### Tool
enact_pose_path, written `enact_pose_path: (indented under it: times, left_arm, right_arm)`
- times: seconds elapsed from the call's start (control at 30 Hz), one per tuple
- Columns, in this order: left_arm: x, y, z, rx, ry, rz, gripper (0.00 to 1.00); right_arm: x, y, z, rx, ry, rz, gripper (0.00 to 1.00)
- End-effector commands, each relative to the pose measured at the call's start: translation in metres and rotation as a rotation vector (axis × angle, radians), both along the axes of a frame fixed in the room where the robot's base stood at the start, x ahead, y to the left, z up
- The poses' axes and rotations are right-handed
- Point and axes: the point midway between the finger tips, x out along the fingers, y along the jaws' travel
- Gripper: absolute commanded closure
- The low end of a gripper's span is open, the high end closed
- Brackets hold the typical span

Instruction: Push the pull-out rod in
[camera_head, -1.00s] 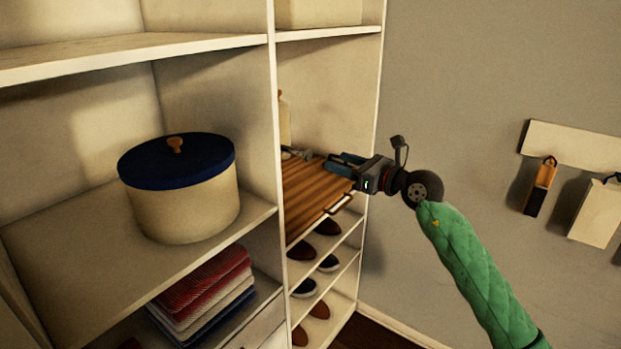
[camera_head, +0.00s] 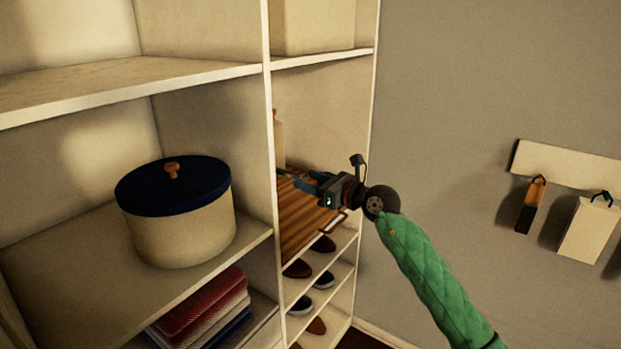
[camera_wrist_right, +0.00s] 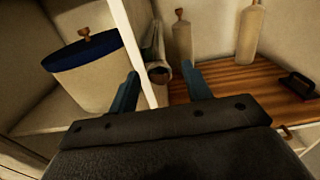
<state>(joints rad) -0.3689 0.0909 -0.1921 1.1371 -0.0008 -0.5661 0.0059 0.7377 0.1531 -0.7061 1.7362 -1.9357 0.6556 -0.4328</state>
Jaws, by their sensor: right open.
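A grey metal rod with a round dark end (camera_wrist_right: 159,74) shows in the right wrist view beside the white upright of the shelving. I take it to be the pull-out rod. In the head view only a small grey part of it (camera_head: 293,171) shows, and the gripper partly hides the rest. My right gripper (camera_wrist_right: 164,72) is open, with its two blue fingers on either side of the rod's end in the picture. I cannot tell whether they touch it. The right gripper also shows in the head view (camera_head: 303,181), reaching into the narrow right compartment above a brown slatted wooden shelf (camera_head: 301,222).
A round cream box with a blue lid (camera_head: 180,224) stands in the left compartment. Cream bottles (camera_wrist_right: 249,35) stand behind the gripper on the wooden shelf, with a small black handle (camera_wrist_right: 298,85) to the right. Shoes (camera_head: 298,268) sit below. The right wall has hanging items (camera_head: 580,230).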

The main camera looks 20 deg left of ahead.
Motion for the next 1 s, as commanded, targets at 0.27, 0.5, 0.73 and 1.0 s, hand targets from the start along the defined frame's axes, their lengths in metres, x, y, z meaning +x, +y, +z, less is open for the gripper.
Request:
enact_pose_path:
  times: [0.27,0.5,0.73,1.0]
  left_arm:
    - [-0.001,0.001,-0.002,0.001,-0.003,-0.001,0.5]
    - [0.0,0.001,-0.001,0.0,-0.004,0.0,0.5]
    - [0.001,0.002,-0.003,0.001,-0.003,0.0,0.5]
    - [0.009,-0.01,0.015,-0.007,0.012,0.005,0.5]
  right_arm:
    - [0.001,0.002,0.0,0.0,0.0,0.0,0.51]
    - [0.001,0.002,0.0,0.0,-0.001,0.0,0.86]
    - [0.001,0.004,0.0,0.001,-0.001,0.001,1.0]
    - [0.014,0.038,0.0,0.001,-0.001,0.0,1.0]
